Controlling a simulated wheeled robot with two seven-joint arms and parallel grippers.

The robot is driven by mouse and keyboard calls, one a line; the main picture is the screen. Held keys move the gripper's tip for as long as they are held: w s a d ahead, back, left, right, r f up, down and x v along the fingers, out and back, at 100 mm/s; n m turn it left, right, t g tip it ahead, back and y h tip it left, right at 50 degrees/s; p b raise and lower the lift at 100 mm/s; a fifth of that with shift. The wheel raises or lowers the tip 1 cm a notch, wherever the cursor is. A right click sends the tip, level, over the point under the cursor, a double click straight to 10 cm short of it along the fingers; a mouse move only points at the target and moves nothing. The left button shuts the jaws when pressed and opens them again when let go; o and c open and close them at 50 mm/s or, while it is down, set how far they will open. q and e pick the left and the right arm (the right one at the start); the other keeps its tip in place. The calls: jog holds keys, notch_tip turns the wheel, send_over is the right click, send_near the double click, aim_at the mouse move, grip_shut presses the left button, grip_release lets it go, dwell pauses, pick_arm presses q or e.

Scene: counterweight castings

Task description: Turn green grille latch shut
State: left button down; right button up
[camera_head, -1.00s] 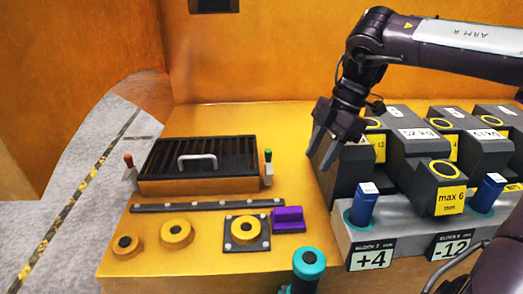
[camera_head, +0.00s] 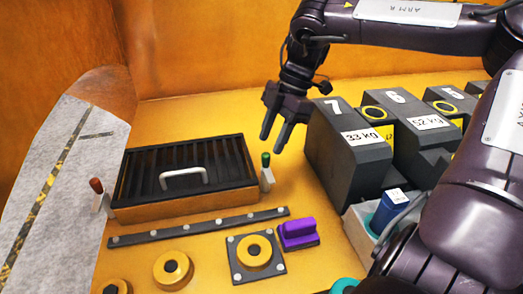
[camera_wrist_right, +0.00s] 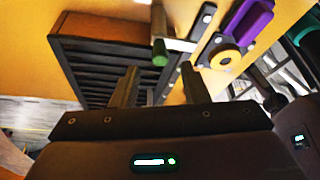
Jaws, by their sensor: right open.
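The green grille latch (camera_head: 265,172) stands at the right end of the black grille (camera_head: 184,171). It has a green tip on a pale metal lever, roughly upright. In the right wrist view the green-tipped latch (camera_wrist_right: 160,52) shows beyond and between the fingers. My right gripper (camera_head: 274,140) is open and empty, pointing down, above and just behind the latch in the head view, apart from it. The gripper also shows in the right wrist view (camera_wrist_right: 158,88). A red-tipped latch (camera_head: 98,190) stands at the grille's left end. My left gripper is not in view.
Dark weight blocks (camera_head: 347,150) stand close to the right of my right gripper.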

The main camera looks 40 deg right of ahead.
aim_at(267, 154)
jog(key=x, duration=0.4)
jog(key=shift+s+d, duration=0.1)
jog(key=shift+f, duration=0.35)
jog(key=shift+a+f, duration=0.15)
jog(key=shift+a, duration=0.05)
jog(key=c, duration=0.7)
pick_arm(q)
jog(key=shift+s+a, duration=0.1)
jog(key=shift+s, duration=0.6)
pick_arm(e)
grip_shut()
